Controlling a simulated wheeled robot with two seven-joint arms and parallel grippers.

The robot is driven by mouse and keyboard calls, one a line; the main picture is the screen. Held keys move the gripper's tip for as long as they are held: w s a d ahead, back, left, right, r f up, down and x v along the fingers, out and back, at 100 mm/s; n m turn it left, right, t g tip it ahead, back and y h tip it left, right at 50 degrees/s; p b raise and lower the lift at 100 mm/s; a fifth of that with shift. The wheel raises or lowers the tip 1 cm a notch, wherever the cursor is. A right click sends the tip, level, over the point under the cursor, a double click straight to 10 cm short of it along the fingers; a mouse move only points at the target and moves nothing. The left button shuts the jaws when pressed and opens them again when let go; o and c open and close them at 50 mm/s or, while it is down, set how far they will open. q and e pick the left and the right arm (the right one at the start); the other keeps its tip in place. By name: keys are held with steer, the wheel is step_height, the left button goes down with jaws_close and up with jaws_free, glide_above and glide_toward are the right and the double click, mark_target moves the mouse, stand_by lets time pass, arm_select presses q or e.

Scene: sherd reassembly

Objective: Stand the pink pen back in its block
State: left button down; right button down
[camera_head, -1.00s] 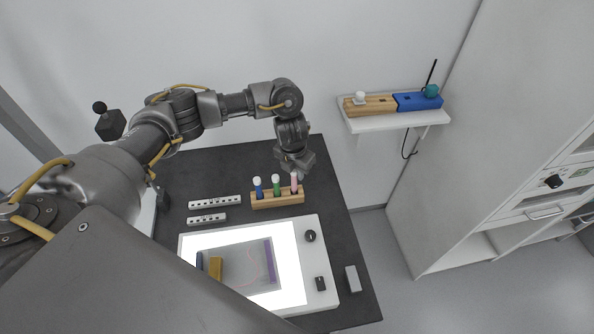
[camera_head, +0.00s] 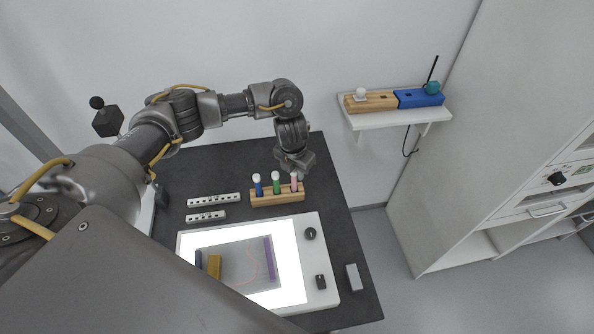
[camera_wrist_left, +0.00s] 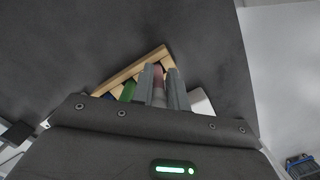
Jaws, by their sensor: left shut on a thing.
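The pink pen (camera_head: 294,184) stands at the right end of the wooden block (camera_head: 277,197), upright or nearly so, with its lower end at the block. Whether it is fully seated is hidden. My left gripper (camera_head: 296,172) reaches down from above and is shut on the pink pen. In the left wrist view the pink pen (camera_wrist_left: 158,78) sits between the two fingers, over the wooden block (camera_wrist_left: 134,68). A green pen (camera_head: 276,185) and a blue pen (camera_head: 258,186) stand in the same block to its left. My right gripper is not in view.
A light panel (camera_head: 290,285) with knobs lies in front of the block. Two pale slotted strips (camera_head: 213,200) lie to its left and a small grey block (camera_head: 354,278) at the right. A wall shelf (camera_head: 400,118) holds a wooden and a blue block.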

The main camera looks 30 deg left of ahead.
arm_select(q)
steer(key=c, duration=0.7)
jaws_free()
steer(key=shift+c, duration=0.2)
step_height(320, 180, up, 7)
steer(key=p, duration=0.6)
stand_by(0.7)
